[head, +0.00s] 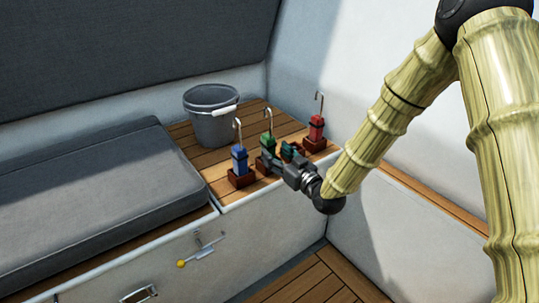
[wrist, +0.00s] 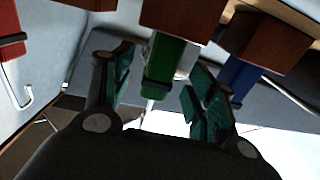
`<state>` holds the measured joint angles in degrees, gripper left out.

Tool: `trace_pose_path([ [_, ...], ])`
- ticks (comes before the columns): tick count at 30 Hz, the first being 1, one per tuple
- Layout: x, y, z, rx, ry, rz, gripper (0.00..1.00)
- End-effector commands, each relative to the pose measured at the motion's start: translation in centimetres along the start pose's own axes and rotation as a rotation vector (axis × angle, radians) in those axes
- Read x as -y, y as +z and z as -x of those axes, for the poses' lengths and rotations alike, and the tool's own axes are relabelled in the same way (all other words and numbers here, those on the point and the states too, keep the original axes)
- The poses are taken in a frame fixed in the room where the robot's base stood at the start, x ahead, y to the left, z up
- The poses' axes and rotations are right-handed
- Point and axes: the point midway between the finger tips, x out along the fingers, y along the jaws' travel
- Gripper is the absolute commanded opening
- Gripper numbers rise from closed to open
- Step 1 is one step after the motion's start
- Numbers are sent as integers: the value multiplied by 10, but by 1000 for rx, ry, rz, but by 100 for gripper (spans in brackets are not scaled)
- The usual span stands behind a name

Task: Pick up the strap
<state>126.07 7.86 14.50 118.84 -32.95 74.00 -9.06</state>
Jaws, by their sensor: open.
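Three straps with metal hooks on top stand upright in brown blocks: a blue strap (head: 239,158), a green strap (head: 268,141) and a red strap (head: 316,127). The task does not say which strap is meant. My gripper (head: 277,155) is open at the green strap, its fingers partly hiding that strap's lower part and block. In the wrist view, which looks upside down, the green strap (wrist: 170,65) shows between my open fingers (wrist: 160,75). I cannot tell whether they touch it. The blue strap (wrist: 238,78) is right of my fingers there, the red strap (wrist: 12,58) far left.
A grey bucket (head: 210,120) with a white handle grip stands behind the straps on the slatted wooden seat top (head: 216,167). A grey cushion (head: 95,200) lies to the left. The white cockpit wall (head: 345,100) rises close behind the red strap.

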Motion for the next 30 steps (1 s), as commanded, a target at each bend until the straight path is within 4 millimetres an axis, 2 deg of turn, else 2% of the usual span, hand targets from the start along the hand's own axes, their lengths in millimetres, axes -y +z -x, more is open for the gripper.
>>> trace_pose_path([
  [11,0,4,-44,0,0,1,57],
  [19,0,2,-48,0,0,0,57],
  [20,0,2,-48,0,0,0,54],
  [28,0,2,-48,0,0,0,4],
  [29,0,2,-47,0,0,0,0],
  [30,0,2,-48,-1,0,0,0],
])
